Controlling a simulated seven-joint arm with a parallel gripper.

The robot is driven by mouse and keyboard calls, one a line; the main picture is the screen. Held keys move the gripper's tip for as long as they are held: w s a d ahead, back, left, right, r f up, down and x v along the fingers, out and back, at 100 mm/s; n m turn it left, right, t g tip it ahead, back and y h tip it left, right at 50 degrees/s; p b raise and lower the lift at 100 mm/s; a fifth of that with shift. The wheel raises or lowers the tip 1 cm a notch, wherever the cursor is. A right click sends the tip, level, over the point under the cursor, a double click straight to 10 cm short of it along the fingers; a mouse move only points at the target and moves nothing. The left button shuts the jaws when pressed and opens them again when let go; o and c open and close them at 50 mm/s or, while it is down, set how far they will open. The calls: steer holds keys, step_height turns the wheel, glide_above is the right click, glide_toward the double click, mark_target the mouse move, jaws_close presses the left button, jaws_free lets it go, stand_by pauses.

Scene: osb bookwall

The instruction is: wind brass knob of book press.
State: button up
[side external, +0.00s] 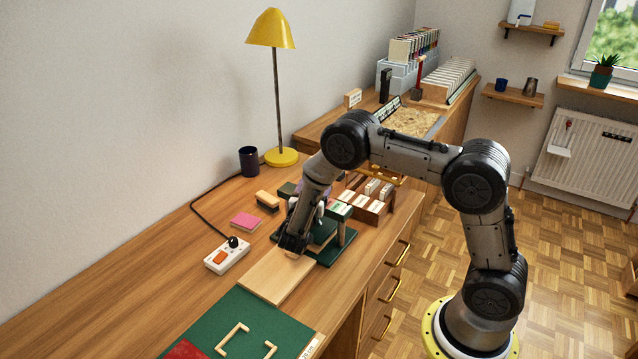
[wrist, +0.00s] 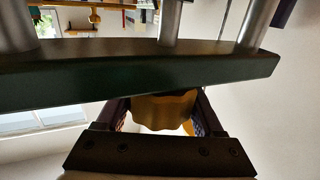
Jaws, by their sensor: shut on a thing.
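The book press (side external: 345,235) stands on the desk, dark green with upright posts, partly hidden by my arm in the side view. In the wrist view its dark green beam (wrist: 140,73) crosses the picture, with grey metal posts (wrist: 171,20) beyond it. The brass knob (wrist: 162,112) has a scalloped edge and sits against the beam, between my two fingers. My gripper (wrist: 160,122) is shut on the knob, one finger on each side. In the side view my gripper (side external: 293,241) is at the press's near side, and the knob is hidden there.
A pale wooden board (side external: 275,277) lies in front of the press, beside a green mat (side external: 250,310). A power strip (side external: 227,255), a pink pad (side external: 246,220) and a yellow lamp (side external: 281,157) are to the left. Wooden boxes of cards (side external: 371,205) stand close behind.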

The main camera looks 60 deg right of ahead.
steer(key=n+t+y, duration=0.1)
steer(key=t, duration=0.1)
steer(key=n+t+y, duration=0.1)
steer(key=n+t, duration=0.1)
steer(key=n+t+y, duration=0.1)
steer(key=shift+w+a+t+y, duration=0.3)
steer(key=shift+w+t, duration=0.1)
steer(key=shift+w+a+n+t+y, duration=0.15)
steer(key=shift+n+t+y, duration=0.55)
steer(key=shift+n+y, duration=0.1)
steer(key=shift+w+a+n+t+y, duration=0.1)
steer(key=shift+w+n+t+y, duration=0.05)
steer(key=shift+n+t+y, duration=0.6)
steer(key=shift+a+n+y, duration=0.15)
steer(key=shift+n+y, duration=0.1)
steer(key=shift+y, duration=0.2)
steer(key=o, duration=1.4)
steer(key=shift+v, duration=1.2)
steer(key=shift+s+a+r, duration=0.1)
steer(key=shift+r, duration=1.65)
steer(key=shift+s+a+r, duration=0.1)
steer(key=shift+r, duration=1.6)
